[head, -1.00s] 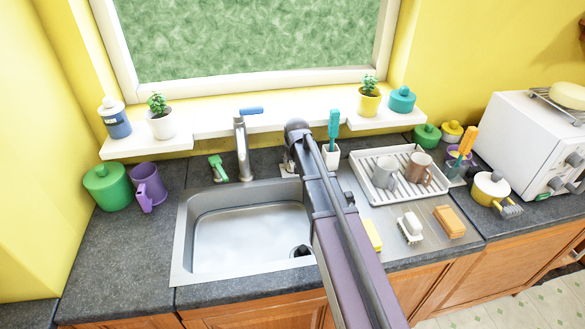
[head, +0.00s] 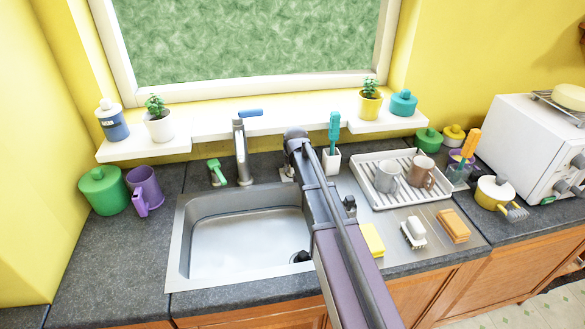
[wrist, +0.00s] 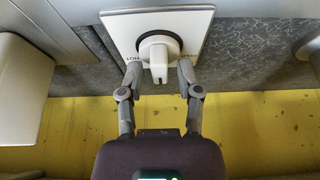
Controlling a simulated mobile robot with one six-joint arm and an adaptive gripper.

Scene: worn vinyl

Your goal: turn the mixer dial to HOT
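The mixer dial (wrist: 159,50) is in the wrist view, a white knob with a dark ring on a pale square plate (wrist: 180,22). Its raised grip points down in the picture. A small label left of it looks like HOT upside down; the label at right is partly behind a finger and too small to read. My gripper (wrist: 159,73) is open, one finger on each side of the knob's grip, with a visible gap on both sides. In the head view my arm hides the gripper and the dial.
The sink (head: 240,245) and its tap (head: 241,150) are left of my arm. A white holder with a teal brush (head: 333,130) stands close to its right. The dish rack (head: 370,190) with two mugs and a yellow sponge (head: 373,239) are further right.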

